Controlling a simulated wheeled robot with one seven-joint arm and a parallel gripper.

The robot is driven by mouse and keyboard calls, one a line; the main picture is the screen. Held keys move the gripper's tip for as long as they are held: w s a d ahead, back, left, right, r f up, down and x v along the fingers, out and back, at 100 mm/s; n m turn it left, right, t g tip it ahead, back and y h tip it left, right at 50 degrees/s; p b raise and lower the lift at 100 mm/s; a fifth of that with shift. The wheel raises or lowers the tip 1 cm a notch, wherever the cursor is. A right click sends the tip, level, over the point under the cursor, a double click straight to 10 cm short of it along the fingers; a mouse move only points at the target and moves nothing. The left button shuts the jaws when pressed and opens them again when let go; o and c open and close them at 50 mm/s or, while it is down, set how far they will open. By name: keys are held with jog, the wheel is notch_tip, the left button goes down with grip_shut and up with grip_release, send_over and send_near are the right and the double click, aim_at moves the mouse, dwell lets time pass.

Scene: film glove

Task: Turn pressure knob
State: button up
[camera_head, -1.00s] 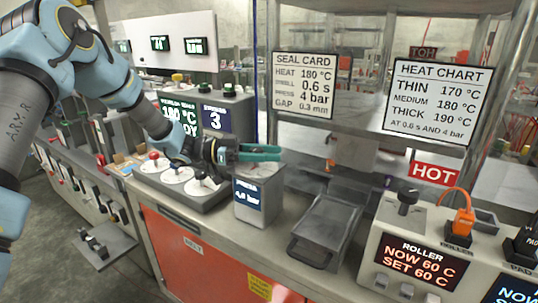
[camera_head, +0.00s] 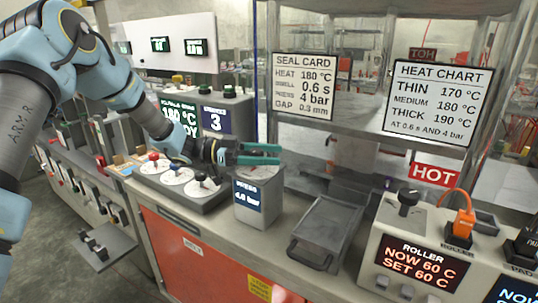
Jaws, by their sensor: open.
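The pressure box (camera_head: 247,212) stands on the bench with a blue screen (camera_head: 248,196) reading PRESS and about 4.0 bar; the small digits are blurred. A pale round dial (camera_head: 262,172) shows on its top. No knob on it can be made out; my gripper may cover it. My gripper (camera_head: 279,154) has green fingers, lies level and points right, just above the box top. The fingers are apart with a narrow gap and nothing visible between them. I cannot tell whether they touch anything on the box.
A panel of three dials, with red (camera_head: 153,156), blue (camera_head: 176,166) and black (camera_head: 200,176) knobs, sits left beneath my wrist. A seal card (camera_head: 304,87) lists 4 bar. A grey tray (camera_head: 327,232) lies right of the box. The roller unit (camera_head: 412,240) stands further right, near a HOT sign (camera_head: 434,174).

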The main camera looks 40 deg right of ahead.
jog(key=shift+w+a, duration=0.1)
jog(key=b+v, duration=0.3)
jog(key=v, duration=0.7)
jog(key=shift+w+a+b, duration=0.2)
jog(key=shift+a+b, duration=0.05)
jog(key=shift+b, duration=0.15)
